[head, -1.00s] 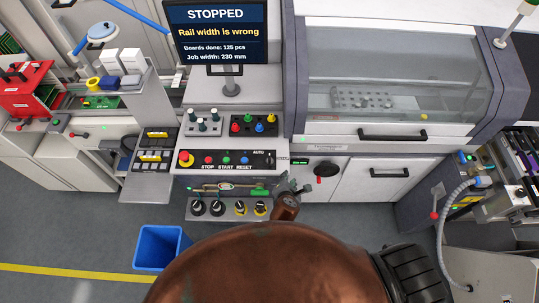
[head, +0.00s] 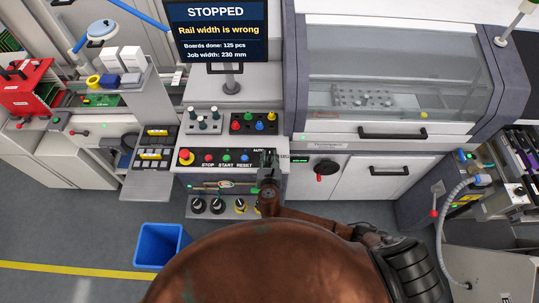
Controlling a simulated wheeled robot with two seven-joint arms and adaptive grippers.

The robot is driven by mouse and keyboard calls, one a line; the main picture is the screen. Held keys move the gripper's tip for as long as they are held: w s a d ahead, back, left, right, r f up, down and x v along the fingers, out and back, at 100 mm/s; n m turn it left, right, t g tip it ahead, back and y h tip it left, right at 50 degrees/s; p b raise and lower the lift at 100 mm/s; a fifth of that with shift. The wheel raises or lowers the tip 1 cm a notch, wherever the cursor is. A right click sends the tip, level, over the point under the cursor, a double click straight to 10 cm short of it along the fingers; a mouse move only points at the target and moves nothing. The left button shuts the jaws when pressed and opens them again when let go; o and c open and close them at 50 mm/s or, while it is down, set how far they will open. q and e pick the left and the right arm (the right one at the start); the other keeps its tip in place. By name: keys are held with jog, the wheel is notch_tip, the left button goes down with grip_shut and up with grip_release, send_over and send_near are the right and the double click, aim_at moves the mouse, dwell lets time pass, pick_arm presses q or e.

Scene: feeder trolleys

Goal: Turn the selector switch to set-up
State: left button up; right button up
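The selector switch sits at the right end of the black button panel (head: 197,160), by the AUTO label. My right gripper (head: 268,162) is over that end of the panel in the head view and hides the switch and part of the lettering. I cannot tell whether its fingers touch the switch, or whether they are open or shut. The switch's pointing direction is hidden. My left gripper is not in view. The monitor (head: 216,30) reads STOPPED and "Rail width is wrong".
A red emergency button (head: 186,156) and STOP, START and RESET buttons share the panel. Trays with knobs (head: 203,120) and coloured pieces (head: 253,123) stand just behind it. Below are several round knobs (head: 216,206). A blue bin (head: 160,246) stands on the floor.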

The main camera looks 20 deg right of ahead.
jog(key=shift+w+d+f, duration=0.15)
jog(key=shift+w, duration=0.25)
jog(key=shift+c, duration=0.2)
grip_shut()
